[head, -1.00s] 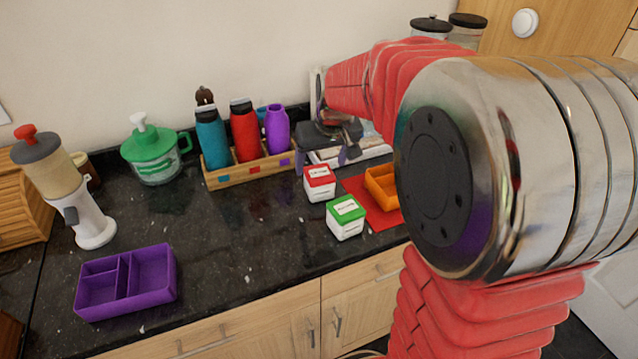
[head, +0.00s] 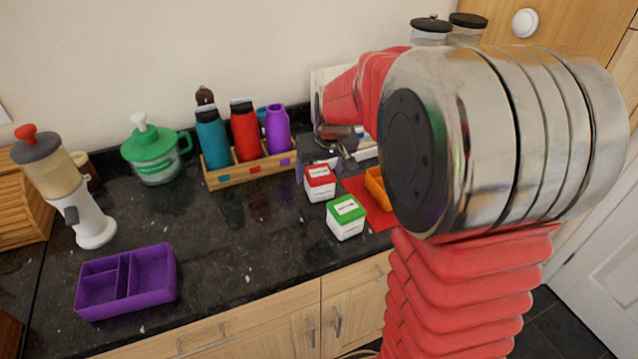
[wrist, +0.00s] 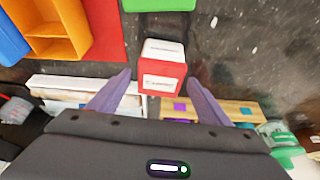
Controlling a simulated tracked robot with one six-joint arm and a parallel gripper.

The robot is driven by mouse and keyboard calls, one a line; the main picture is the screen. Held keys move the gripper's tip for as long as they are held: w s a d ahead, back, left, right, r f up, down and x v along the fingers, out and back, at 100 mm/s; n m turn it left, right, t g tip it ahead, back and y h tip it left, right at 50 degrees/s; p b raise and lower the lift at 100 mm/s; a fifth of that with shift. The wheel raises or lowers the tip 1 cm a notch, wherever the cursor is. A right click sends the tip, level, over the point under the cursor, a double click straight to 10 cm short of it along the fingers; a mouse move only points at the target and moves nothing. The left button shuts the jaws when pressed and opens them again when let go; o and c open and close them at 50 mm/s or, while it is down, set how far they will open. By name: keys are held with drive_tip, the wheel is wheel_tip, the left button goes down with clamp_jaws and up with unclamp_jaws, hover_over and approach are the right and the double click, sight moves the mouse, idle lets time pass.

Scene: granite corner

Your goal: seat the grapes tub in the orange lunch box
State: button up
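A white tub with a red lid (head: 320,182) stands on the dark counter, and a white tub with a green lid (head: 346,216) stands in front of it. Their labels are too small to read, so I cannot tell which holds grapes. The orange lunch box (head: 376,188) lies on a red mat to their right, partly hidden by my arm. It also shows in the wrist view (wrist: 50,46), at upper left. My gripper (wrist: 158,76) is open, its fingers pointing toward the red-lidded tub (wrist: 163,72), which appears between the tips. I cannot tell whether they touch it.
A wooden rack (head: 250,172) with teal, red and purple bottles stands left of the tubs. A purple divided box (head: 150,272) lies at front left. A green-lidded jug (head: 155,152) stands behind it. Bare counter lies between the purple box and the tubs.

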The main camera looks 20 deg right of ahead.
sight(320, 174)
drive_tip(key=c, duration=1.4)
drive_tip(key=shift+r, duration=0.15)
wheel_tip(320, 174, up, 10)
drive_tip(key=shift+f, duration=0.15)
